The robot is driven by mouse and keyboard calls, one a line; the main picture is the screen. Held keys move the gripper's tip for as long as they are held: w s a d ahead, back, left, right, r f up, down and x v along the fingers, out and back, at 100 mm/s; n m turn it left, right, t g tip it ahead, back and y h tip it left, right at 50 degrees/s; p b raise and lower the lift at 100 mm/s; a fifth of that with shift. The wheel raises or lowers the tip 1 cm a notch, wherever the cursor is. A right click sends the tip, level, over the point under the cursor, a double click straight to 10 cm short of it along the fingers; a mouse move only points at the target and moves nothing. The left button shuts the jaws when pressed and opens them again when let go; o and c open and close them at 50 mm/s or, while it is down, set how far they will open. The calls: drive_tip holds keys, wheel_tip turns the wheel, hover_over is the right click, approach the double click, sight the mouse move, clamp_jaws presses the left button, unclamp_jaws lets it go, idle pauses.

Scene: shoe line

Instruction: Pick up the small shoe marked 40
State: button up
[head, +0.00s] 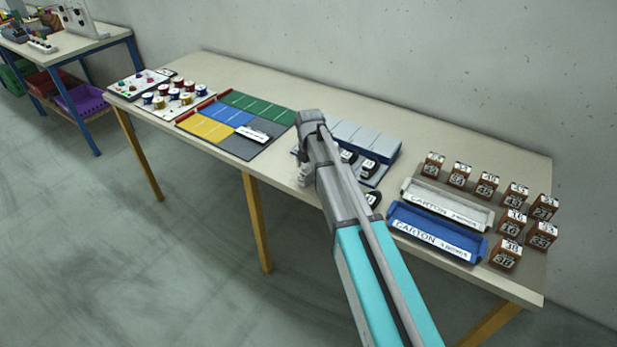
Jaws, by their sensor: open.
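Small dark shoes with white labels lie by the grey-blue rack (372,140) at the middle of the table. One shoe (348,156) is right beside my arm, another shoe (368,167) is just right of it, and a third shoe (374,199) lies nearer the front edge, partly behind my arm. Their labels are too small to read, so I cannot tell which is marked 40. My gripper (304,181) is open, pointing down over the table left of these shoes, and looks empty. My arm hides part of the rack and the table there.
Several brown numbered boxes (487,184) stand at the right. A white carton tray (412,183) and a blue carton tray (394,213) lie left of them. A coloured sectioned mat (237,115) and a board of spools (160,113) lie left. The table's back strip is clear.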

drive_tip(key=shift+c, duration=0.3)
drive_tip(key=c, duration=1.2)
drive_tip(key=shift+r, duration=0.25)
drive_tip(key=shift+r+p, duration=0.75)
drive_tip(key=shift+p, duration=0.25)
drive_tip(key=s+r+p, duration=0.3)
drive_tip(key=s, duration=0.1)
drive_tip(key=s+d+r+p, duration=0.1)
drive_tip(key=s+r+p, duration=0.3)
drive_tip(key=s, duration=0.1)
drive_tip(key=s+d+r+p, duration=0.1)
drive_tip(key=s+r+p, duration=0.3)
drive_tip(key=s, duration=0.1)
drive_tip(key=shift+d, duration=0.2)
drive_tip(key=shift+w, duration=0.1)
